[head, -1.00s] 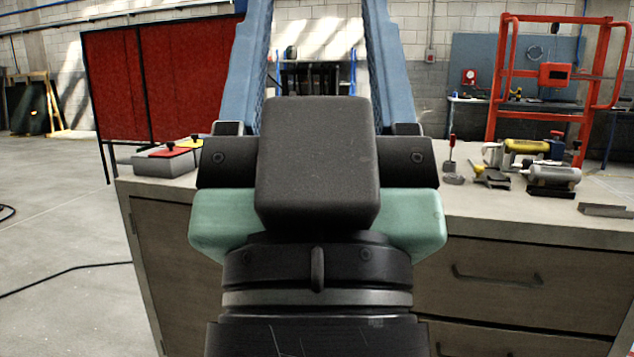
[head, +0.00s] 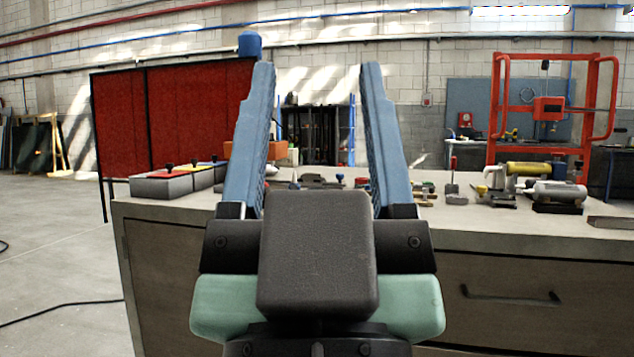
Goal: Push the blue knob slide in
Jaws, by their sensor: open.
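My gripper (head: 318,66) is open and empty, its two blue fingers pointing up and away over the bench. An orange block (head: 276,152) stands on the bench, partly behind the left finger. A smaller blue piece (head: 559,169) shows beside the yellow cylinder at the right. I cannot tell which blue piece belongs to the slide, nor whether any slide is in or out.
Grey boxes with coloured tops and dark knobs (head: 168,183) sit at the bench's left end. Small tools lie between the fingers. A yellow cylinder (head: 527,169), a grey cylinder (head: 560,192) and a red frame (head: 498,100) stand right. Bare bench top (head: 450,225) shows at the front.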

